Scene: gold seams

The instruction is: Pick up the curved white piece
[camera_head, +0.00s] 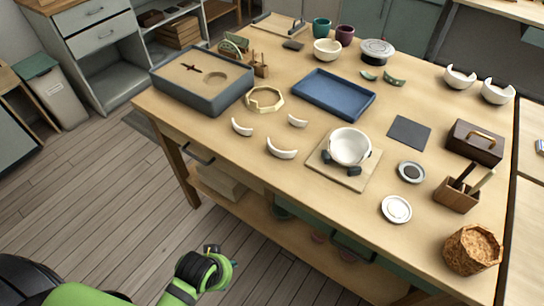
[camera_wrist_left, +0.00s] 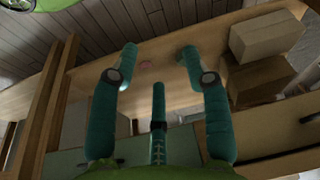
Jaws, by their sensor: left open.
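Several curved white pieces lie on the wooden table in the head view. One (camera_head: 242,127) is at the left near the front edge, a larger one (camera_head: 281,148) is right of it, and a small one (camera_head: 297,120) lies farther back. Two bigger white bowl fragments (camera_head: 459,78) (camera_head: 498,92) stand at the far right. I cannot tell which piece is meant. My left gripper (camera_head: 221,254) is low in front of the table, well away from the pieces. In the left wrist view its teal fingers (camera_wrist_left: 159,58) are spread and empty. My right gripper is not in view.
A white bowl (camera_head: 350,146) sits on a wooden board (camera_head: 329,171) right of the pieces. An octagonal wooden ring (camera_head: 264,100), a blue tray (camera_head: 333,94) and a grey sand box (camera_head: 202,95) are behind. The table edge and lower shelf (camera_head: 268,219) face my arm.

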